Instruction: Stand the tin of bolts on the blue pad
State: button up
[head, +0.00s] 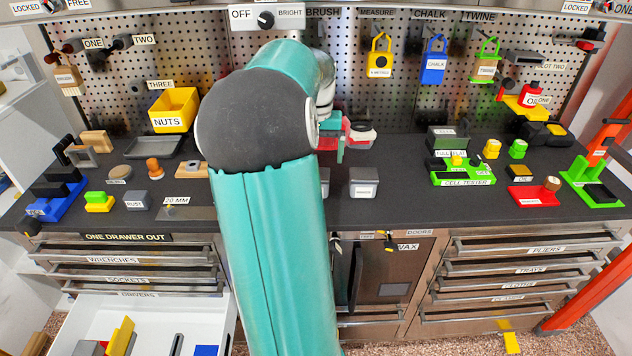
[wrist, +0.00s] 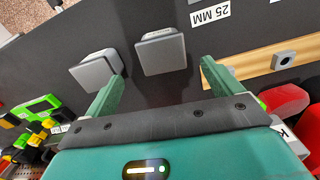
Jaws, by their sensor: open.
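Two grey lidded tins stand on the dark worktop. The right tin (head: 364,183) has a small front label too small to read; it also shows in the wrist view (wrist: 95,71). The other tin (head: 325,181) is mostly behind my arm; it shows whole in the wrist view (wrist: 161,51). I cannot tell which holds bolts. My gripper (wrist: 162,69) is open and empty, its fingers apart with the second tin just beyond the gap. In the head view my gripper (head: 341,151) is partly hidden. A flat blue piece (head: 206,350) lies in the open drawer; I cannot tell whether it is the pad.
The open white drawer (head: 150,318) juts out at lower left. A yellow nuts bin (head: 174,108) and a blue holder (head: 55,205) are on the left. A green cell tester (head: 463,173) stands right of the tins. Bare worktop lies between tins and tester.

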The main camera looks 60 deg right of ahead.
notch_tip(320, 180, down, 9)
jog(key=shift+w+f, duration=0.1)
jog(key=shift+w, duration=0.05)
jog(key=shift+a, duration=0.1)
jog(key=c, duration=1.3)
jog(key=shift+c, duration=0.3)
jog(key=shift+r, duration=0.2)
